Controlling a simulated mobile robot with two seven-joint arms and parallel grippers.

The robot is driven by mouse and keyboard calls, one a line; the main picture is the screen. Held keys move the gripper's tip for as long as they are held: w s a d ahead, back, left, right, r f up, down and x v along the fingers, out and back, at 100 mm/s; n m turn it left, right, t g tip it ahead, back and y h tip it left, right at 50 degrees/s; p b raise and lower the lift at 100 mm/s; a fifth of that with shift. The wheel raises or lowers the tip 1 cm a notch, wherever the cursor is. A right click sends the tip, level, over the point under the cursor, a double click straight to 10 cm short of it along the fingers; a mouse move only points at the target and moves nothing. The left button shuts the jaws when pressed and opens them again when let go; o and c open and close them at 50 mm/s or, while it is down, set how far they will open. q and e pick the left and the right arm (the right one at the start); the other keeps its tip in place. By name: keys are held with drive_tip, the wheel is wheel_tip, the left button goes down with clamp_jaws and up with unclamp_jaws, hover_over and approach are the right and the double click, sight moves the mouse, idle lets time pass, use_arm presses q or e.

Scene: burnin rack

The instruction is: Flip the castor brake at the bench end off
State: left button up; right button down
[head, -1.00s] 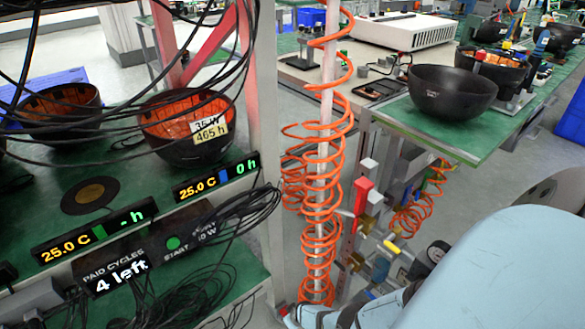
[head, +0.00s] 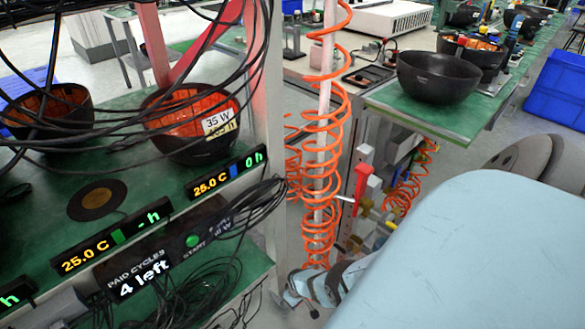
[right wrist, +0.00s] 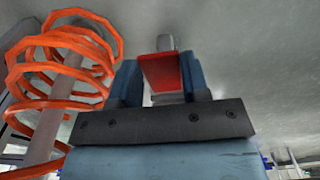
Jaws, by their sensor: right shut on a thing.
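In the right wrist view my right gripper (right wrist: 163,80) has its two blue fingers closed on a red tab (right wrist: 163,71), with a grey metal piece behind it. The red tab looks like the castor brake lever, but its castor and wheel are not visible. In the head view my right arm comes in from the lower right, and its far end lies low by the foot of the orange coil. The gripped tab cannot be made out there. A red upright handle (head: 363,181) shows at the bench end; I cannot tell whether it is the same part. My left gripper is out of view.
An orange coiled hose (head: 322,140) hangs around a pale post, close beside the gripper in the wrist view. A rack (head: 150,195) with cables and bowls stands at left. The green bench (head: 425,118) holds a black bowl (head: 440,76).

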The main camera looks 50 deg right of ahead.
drive_tip(key=shift+w+r+g, duration=0.15)
drive_tip(key=shift+g, duration=0.35)
drive_tip(key=shift+w+r+g+b, duration=0.1)
drive_tip(key=shift+r+g+b, duration=0.1)
drive_tip(key=shift+g+b, duration=0.15)
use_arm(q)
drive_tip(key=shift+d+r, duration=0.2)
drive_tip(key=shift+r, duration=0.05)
use_arm(e)
drive_tip(key=c, duration=0.6)
unclamp_jaws()
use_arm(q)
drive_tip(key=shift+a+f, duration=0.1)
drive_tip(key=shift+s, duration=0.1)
